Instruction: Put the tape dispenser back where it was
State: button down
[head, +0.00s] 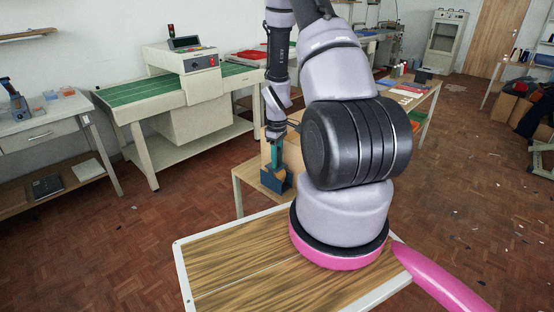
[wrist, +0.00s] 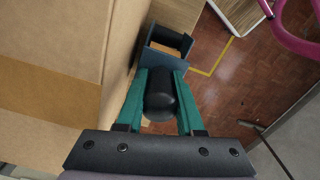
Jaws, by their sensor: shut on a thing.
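My gripper (head: 276,166) points down at the near end of the wooden side table, beyond the near worktop. In the wrist view its two teal fingers (wrist: 160,100) are shut on a rounded black part (wrist: 160,94), which I take to be the handle of the tape dispenser. A dark blue, open-topped body (wrist: 147,58) with a brown-orange inside shows just past the fingertips. It also shows blue in the head view (head: 276,182), directly below the fingers. Whether the black and blue parts are joined, and whether the blue body touches the tabletop, I cannot tell.
A tall cardboard box (wrist: 50,45) stands close on the left of the fingers. The wooden side table (head: 247,173) carries more items toward its far end. The near worktop (head: 225,262) is bare. Yellow tape (wrist: 215,62) marks the parquet floor to the right.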

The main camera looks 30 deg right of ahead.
jog(key=shift+f, duration=0.15)
jog(key=c, duration=0.5)
grip_release()
jog(key=shift+c, duration=0.2)
notch_tip(320, 180, up, 12)
jog(key=shift+r, duration=0.15)
jog(key=s+a+r+m+t, duration=0.2)
jog(key=s+a+r+m, duration=0.15)
jog(key=r, duration=0.75)
jog(key=s+a+r+m+t, duration=0.2)
jog(key=a+r, duration=0.2)
jog(key=r, duration=0.7)
jog(key=s+a+r+m+t+y, duration=0.1)
jog(key=s+a+r+m, duration=0.1)
jog(key=s+r, duration=0.3)
jog(key=s+a+r+m+t+y, duration=0.1)
jog(key=s+a+r+m+t, duration=0.1)
jog(key=s+r, duration=0.4)
jog(key=s+a+m, duration=0.1)
jog(key=s+a, duration=0.1)
jog(key=shift+s+m, duration=0.35)
jog(key=shift+s, duration=0.05)
